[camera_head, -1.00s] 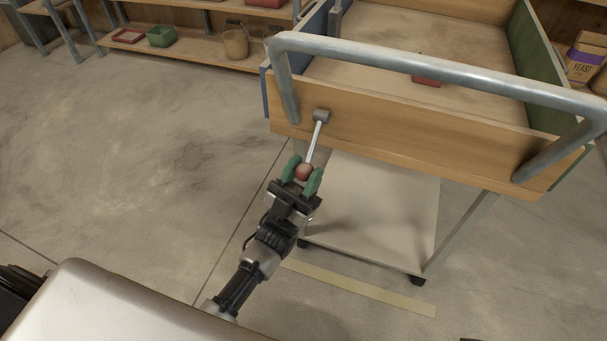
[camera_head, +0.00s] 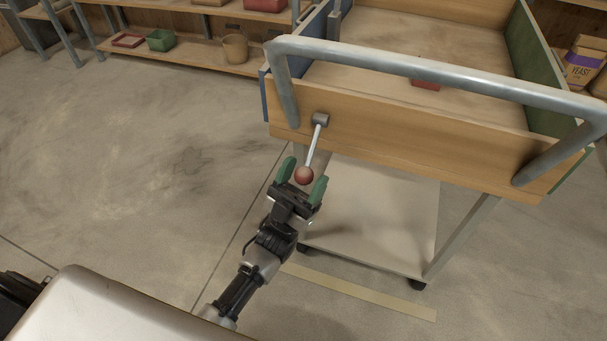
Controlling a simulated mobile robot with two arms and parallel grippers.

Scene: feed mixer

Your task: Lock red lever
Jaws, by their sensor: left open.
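The red lever is a metal rod (camera_head: 313,148) with a red ball knob (camera_head: 304,176) at its lower end. The rod hangs down and slightly left from a grey pivot (camera_head: 320,119) on the front board of the wooden cart (camera_head: 400,146). My left gripper (camera_head: 303,181) is open, its two green fingers spread on either side of the knob with gaps showing. My right gripper does not show.
A grey tubular handle (camera_head: 430,67) runs across the cart's front above the lever. The cart has a lower shelf (camera_head: 375,215) and dark wheels. A shelf with a green bin (camera_head: 161,41) stands at the back left. The floor to the left is clear.

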